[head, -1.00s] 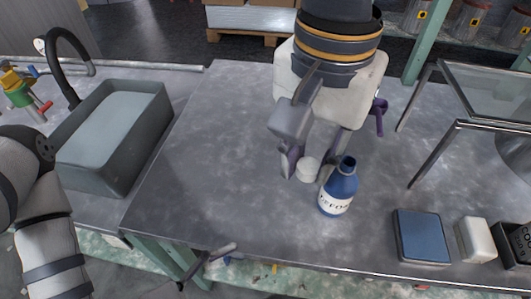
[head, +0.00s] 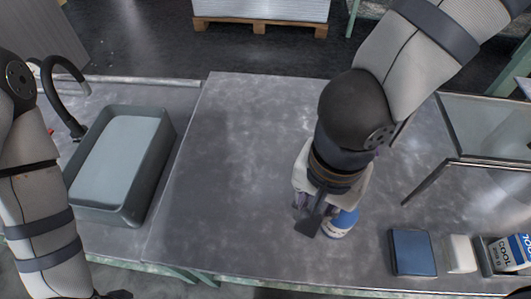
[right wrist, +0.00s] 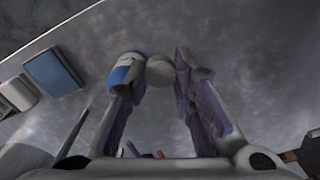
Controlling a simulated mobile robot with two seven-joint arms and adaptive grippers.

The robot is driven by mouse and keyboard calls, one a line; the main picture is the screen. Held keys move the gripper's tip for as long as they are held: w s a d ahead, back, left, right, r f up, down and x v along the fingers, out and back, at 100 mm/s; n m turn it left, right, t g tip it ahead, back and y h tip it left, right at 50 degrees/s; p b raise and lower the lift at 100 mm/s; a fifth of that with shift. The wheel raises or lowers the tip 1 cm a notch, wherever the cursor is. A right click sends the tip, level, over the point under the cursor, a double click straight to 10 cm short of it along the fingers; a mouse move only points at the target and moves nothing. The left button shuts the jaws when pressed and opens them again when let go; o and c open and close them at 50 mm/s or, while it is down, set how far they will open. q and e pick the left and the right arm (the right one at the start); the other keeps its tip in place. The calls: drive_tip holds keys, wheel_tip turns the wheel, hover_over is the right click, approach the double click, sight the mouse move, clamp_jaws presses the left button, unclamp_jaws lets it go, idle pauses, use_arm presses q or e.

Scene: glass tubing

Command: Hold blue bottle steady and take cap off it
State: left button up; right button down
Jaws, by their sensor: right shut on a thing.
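The blue bottle (head: 343,222) with a white label stands on the table in the head view, partly covered by my right gripper (head: 318,220). It also shows in the right wrist view (right wrist: 123,72), just outside the left finger. The whitish round cap (right wrist: 160,71) is off the bottle and beside it, between the fingertips of my right gripper (right wrist: 159,67), which is shut on it. The cap is hidden in the head view. Of my left gripper, only a dark part (head: 117,294) shows at the bottom edge, so its jaws cannot be read.
A blue flat box (head: 412,252), a white block (head: 460,253) and a dark holder with a box (head: 508,254) stand right of the bottle. A glass-topped stand (head: 490,128) is at the right. A grey basin (head: 118,165) is at the left. The table's middle is clear.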

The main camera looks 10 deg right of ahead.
drive_tip(key=w+f+b, duration=0.1)
drive_tip(key=w+f, duration=0.3)
drive_tip(key=w+d+f+b, duration=0.1)
drive_tip(key=w+f, duration=0.3)
drive_tip(key=w+f+b, duration=0.1)
drive_tip(key=w+f, duration=0.3)
drive_tip(key=w, duration=0.1)
drive_tip(key=shift+d+f+b, duration=0.15)
drive_tip(key=shift+d+b, duration=0.1)
drive_tip(key=shift+b, duration=0.05)
use_arm(q)
drive_tip(key=s+f+g, duration=0.2)
drive_tip(key=s+f, duration=0.2)
drive_tip(key=s, duration=0.1)
drive_tip(key=shift+s+a, duration=0.15)
drive_tip(key=shift+a, duration=0.25)
use_arm(e)
drive_tip(key=shift+w+f, duration=0.1)
drive_tip(key=shift+f, duration=0.3)
drive_tip(key=shift+f, duration=0.15)
drive_tip(key=c, duration=1.4)
unclamp_jaws()
use_arm(q)
drive_tip(key=shift+f, duration=0.1)
use_arm(e)
drive_tip(key=shift+o, duration=0.2)
